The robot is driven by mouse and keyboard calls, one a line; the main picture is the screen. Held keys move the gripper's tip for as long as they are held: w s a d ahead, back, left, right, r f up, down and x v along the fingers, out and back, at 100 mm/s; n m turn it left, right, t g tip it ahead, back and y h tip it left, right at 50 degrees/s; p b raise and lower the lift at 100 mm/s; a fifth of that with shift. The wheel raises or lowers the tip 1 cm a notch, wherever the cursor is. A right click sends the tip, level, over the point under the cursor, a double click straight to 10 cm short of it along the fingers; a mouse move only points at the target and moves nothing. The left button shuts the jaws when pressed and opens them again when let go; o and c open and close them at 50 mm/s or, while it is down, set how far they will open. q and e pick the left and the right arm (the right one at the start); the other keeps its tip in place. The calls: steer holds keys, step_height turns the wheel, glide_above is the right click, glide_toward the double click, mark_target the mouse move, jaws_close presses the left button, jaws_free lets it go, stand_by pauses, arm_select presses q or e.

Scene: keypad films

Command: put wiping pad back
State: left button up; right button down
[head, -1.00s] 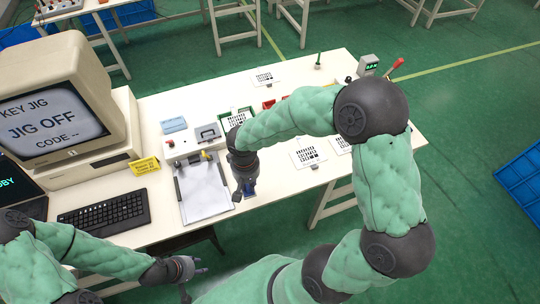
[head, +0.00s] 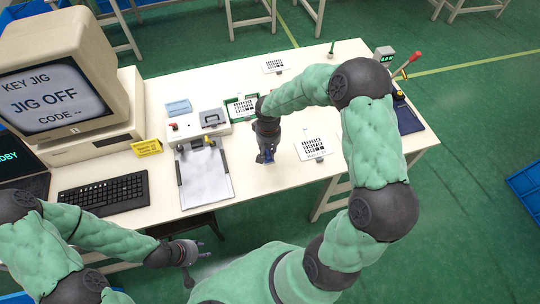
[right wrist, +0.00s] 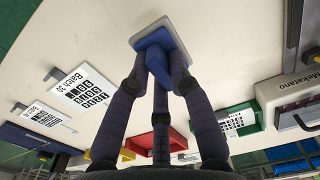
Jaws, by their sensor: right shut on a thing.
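The wiping pad (right wrist: 156,40) is a blue block with a pale underside, in the right wrist view. My right gripper (right wrist: 158,62) is shut on it, with the fingers around its blue top. In the head view my right gripper (head: 266,157) points down over the bare table right of the clipboard, and only a little blue shows at its tips. Whether the pad touches the table I cannot tell. My left gripper (head: 194,262) is open and empty in front of the table's near edge.
A keypad film (head: 313,147) lies right of my right gripper. A dark blue tray (head: 410,122) stands at the table's right end. The clipboard (head: 205,180), keyboard (head: 105,193) and jig box (head: 197,128) are to the left. A red tray (right wrist: 150,143) and green-framed tray (right wrist: 240,118) show in the right wrist view.

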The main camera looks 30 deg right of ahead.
steer(key=shift+w+d+f, duration=0.35)
steer(key=shift+d+f, duration=0.1)
steer(key=shift+f, duration=0.25)
step_height(320, 180, down, 4)
steer(key=shift+w+d+r+b, duration=0.15)
steer(key=shift+r+b, duration=0.05)
steer(key=shift+b, duration=0.4)
steer(key=shift+r, duration=0.1)
steer(key=shift+f, duration=0.2)
steer(key=c, duration=1.1)
jaws_free()
steer(key=shift+r, duration=0.15)
